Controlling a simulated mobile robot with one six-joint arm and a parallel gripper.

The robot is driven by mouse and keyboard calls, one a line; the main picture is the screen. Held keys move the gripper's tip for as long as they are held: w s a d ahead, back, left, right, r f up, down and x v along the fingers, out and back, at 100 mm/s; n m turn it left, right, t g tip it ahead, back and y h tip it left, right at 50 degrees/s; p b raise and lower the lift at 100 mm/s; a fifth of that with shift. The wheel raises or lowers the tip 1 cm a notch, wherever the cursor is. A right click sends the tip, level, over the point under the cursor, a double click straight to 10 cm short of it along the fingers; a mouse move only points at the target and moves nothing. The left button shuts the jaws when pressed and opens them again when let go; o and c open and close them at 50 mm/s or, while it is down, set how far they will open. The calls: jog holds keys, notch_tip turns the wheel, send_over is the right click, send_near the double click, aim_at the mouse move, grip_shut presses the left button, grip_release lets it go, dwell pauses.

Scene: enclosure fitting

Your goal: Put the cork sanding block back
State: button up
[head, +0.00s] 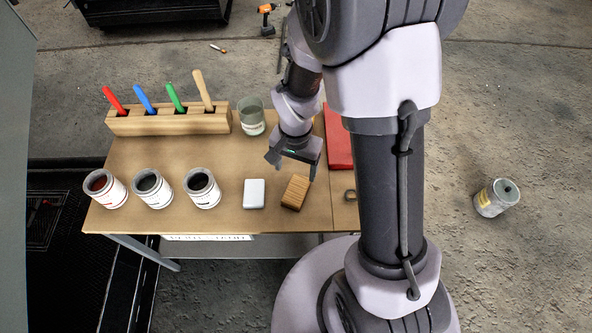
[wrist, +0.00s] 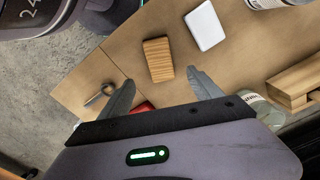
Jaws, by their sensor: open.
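The cork sanding block (head: 295,192) is a small brown striped block lying on the workbench (head: 150,230), right of a white block (head: 254,194). In the wrist view the cork block (wrist: 158,59) lies beyond my fingertips, with the white block (wrist: 205,26) beside it. My gripper (head: 291,168) is open and empty above the bench, apart from the cork block. In the wrist view my gripper's fingers (wrist: 160,82) are spread wide, with the block ahead of the gap between them.
Three open cans (head: 152,188) stand at the bench's left. A wooden rack (head: 168,121) with colored handles and a glass jar (head: 251,116) stand at the back. A red object (head: 338,140) and a small dark metal piece (head: 350,195) are at the right. Another can (head: 496,198) is on the floor.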

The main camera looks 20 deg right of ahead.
jog(key=s+a+r+n+t, duration=0.1)
jog(key=s+r+t, duration=0.25)
jog(key=r, duration=1.35)
jog(key=s+a+r+n+t+y, duration=0.2)
jog(key=s+r, duration=0.6)
jog(key=s, duration=0.1)
jog(key=shift+s+a+r+n, duration=0.15)
jog(key=shift+a+r+n, duration=0.15)
jog(key=shift+a, duration=0.05)
